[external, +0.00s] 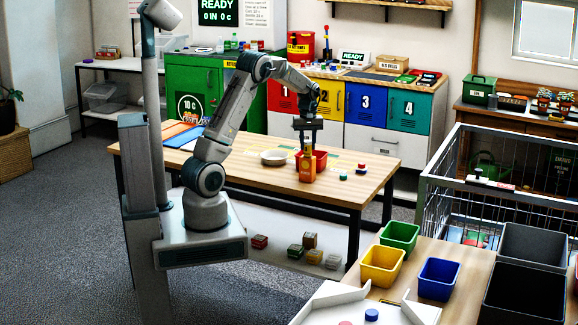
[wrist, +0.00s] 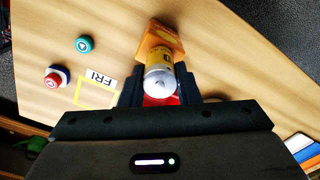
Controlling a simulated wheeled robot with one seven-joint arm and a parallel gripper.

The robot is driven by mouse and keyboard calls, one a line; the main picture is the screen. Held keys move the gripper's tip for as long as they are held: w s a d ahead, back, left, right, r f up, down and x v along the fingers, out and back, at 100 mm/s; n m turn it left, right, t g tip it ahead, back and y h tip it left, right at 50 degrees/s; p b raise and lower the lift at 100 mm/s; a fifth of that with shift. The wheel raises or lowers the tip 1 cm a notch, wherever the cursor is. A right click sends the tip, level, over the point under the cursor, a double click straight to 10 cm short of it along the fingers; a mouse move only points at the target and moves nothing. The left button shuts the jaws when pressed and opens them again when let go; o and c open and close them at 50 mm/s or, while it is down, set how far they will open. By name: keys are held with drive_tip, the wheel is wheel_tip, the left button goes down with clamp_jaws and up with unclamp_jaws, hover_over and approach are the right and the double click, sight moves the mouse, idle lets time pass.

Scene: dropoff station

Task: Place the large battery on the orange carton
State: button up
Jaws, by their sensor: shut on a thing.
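My gripper (wrist: 161,88) is shut on the large battery (wrist: 160,80), which has a yellow body and a silver-white end facing the wrist camera. The orange carton (wrist: 165,36) shows just beyond the battery in the wrist view. Whether the battery touches it, I cannot tell. In the external view my gripper (external: 308,140) points down above the orange carton (external: 307,168), which stands on the wooden table. I cannot make out the battery clearly there.
A red bin (external: 321,156) stands close by the carton, and a white bowl (external: 273,158) is to its left. Small red and green round pieces lie to the right, near a yellow outline and a FRI label (wrist: 101,79).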

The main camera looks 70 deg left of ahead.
drive_tip(key=shift+f, duration=0.15)
drive_tip(key=o, duration=1.1)
drive_tip(key=shift+c, duration=0.2)
